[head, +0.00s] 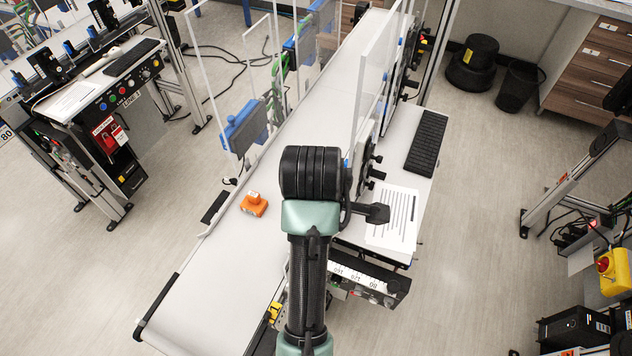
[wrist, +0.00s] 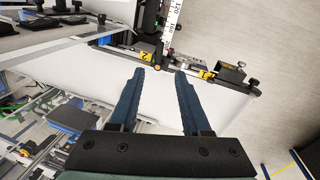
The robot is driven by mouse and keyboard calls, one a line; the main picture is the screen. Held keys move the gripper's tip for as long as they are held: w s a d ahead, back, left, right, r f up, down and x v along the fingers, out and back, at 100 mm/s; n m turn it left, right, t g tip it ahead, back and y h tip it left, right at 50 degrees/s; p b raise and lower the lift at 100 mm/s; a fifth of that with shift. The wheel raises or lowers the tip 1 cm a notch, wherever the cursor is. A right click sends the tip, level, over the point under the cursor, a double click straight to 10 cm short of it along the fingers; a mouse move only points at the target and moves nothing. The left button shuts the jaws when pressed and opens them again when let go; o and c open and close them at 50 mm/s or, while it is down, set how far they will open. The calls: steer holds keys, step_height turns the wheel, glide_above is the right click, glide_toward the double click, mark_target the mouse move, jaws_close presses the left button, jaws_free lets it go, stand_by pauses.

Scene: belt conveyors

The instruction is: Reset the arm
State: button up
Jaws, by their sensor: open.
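My gripper (wrist: 160,72) shows in the wrist view with its two dark blue fingers apart and nothing between them. It is above the white conveyor belt (wrist: 105,88), which runs across the picture behind the fingers. In the head view my arm reaches up the middle of the picture over the belt (head: 210,275); the fingers are hidden there behind the arm. An orange block-shaped object (head: 254,204) lies on the belt to the left of my arm, apart from it.
Clear upright panels (head: 375,75) stand along the belt. A side shelf with a black keyboard (head: 426,142) and a printed sheet (head: 393,218) is right of my arm. A control station (head: 110,90) stands at the left.

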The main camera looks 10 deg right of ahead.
steer(key=shift+w, duration=0.1)
steer(key=w+r+m+t+b, duration=0.4)
steer(key=w+r+t, duration=0.25)
steer(key=r, duration=0.35)
steer(key=w+r+m+t+b, duration=0.45)
steer(key=r+t, duration=0.25)
steer(key=r, duration=0.4)
steer(key=s+a+r+m+t+b, duration=0.2)
steer(key=s+r+t, duration=0.4)
steer(key=r, duration=0.4)
steer(key=s+a+r+m+t+b, duration=0.2)
steer(key=s+r+t, duration=0.4)
steer(key=s+r, duration=0.3)
step_height(320, 180, up, 2)
steer(key=shift+r+m+y+b, duration=0.1)
steer(key=shift+m+y+b, duration=0.35)
steer(key=shift+m, duration=0.2)
